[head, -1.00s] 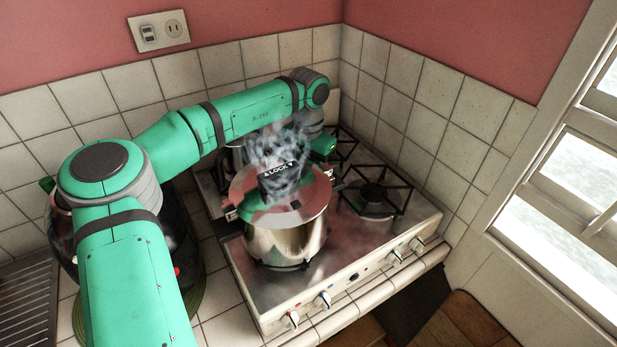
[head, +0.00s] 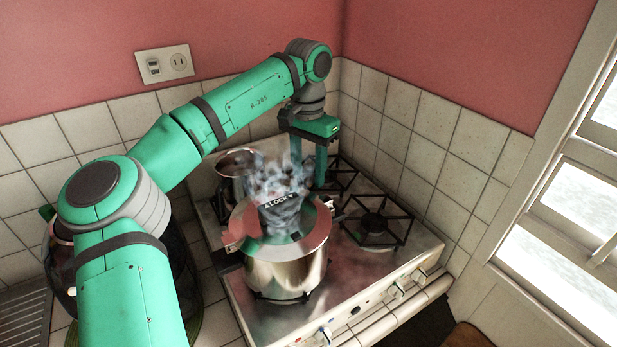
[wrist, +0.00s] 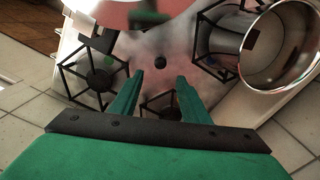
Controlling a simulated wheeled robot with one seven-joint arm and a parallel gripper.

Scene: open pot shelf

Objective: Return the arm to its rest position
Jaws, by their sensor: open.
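My gripper (head: 318,160) hangs from the raised green arm above the back of the stove, pointing down. In the wrist view its two green fingers (wrist: 160,82) stand apart with nothing between them. A steel pressure cooker (head: 285,272) with a lid marked LOCK stands on the front left burner, with grey steam or smoke above it. The gripper is behind and above the cooker, apart from it. Part of the lid (wrist: 112,12) shows at the top of the wrist view.
An open steel pot (head: 228,183) stands at the back left of the stove; its rim (wrist: 243,70) is at right in the wrist view. The right burner (head: 375,226) is bare. Tiled walls (head: 430,115) close the back and right. A window (head: 575,210) is at far right.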

